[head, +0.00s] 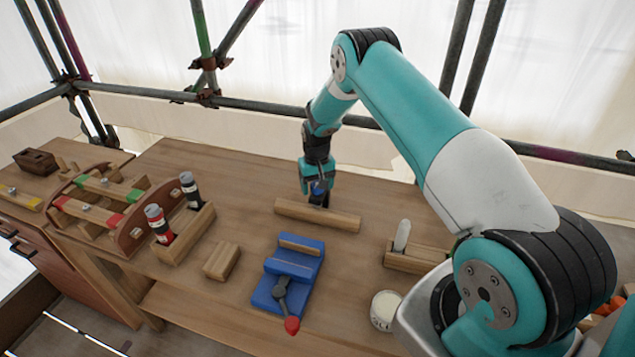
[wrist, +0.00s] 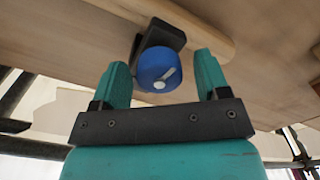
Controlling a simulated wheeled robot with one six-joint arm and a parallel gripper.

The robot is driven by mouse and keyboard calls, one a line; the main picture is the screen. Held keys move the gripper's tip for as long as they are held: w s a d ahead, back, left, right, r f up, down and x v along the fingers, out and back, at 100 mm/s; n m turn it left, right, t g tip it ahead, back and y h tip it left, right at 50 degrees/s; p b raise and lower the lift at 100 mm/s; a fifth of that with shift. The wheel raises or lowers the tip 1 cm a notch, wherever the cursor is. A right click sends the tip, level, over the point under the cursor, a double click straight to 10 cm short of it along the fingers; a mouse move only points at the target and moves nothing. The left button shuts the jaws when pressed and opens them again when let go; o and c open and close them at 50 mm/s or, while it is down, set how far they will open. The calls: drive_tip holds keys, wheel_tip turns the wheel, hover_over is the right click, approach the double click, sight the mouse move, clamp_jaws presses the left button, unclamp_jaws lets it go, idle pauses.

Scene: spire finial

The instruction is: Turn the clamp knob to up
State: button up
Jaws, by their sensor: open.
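A round blue knob (wrist: 158,69) with a white pointer mark shows in the wrist view, on a black bracket (wrist: 160,33) fixed at a wooden bar. The mark slants from a round dot at lower left to its tip at upper right in that view. My gripper (wrist: 161,62) is open, with one teal finger on each side of the knob and visible gaps between. In the head view my gripper (head: 318,200) is low over the wooden bar (head: 335,219), and the knob is mostly hidden by it.
A blue vise (head: 291,268) with a red-tipped handle stands nearer on the bench (head: 190,310). A wooden block (head: 221,262), a holder with dark and red bottles (head: 190,240) and a slotted rack (head: 125,238) are left. A wooden holder (head: 415,258) and a white tin (head: 384,310) are right.

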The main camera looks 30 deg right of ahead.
drive_tip(key=c, duration=0.9)
drive_tip(key=shift+f+n+b, duration=0.2)
drive_tip(key=shift+n+b, duration=0.3)
drive_tip(key=shift+b, duration=0.25)
drive_tip(key=shift+c, duration=0.2)
drive_tip(key=shift+r+n, duration=0.2)
drive_tip(key=shift+n, duration=0.1)
drive_tip(key=o, duration=0.9)
drive_tip(key=shift+o, duration=0.2)
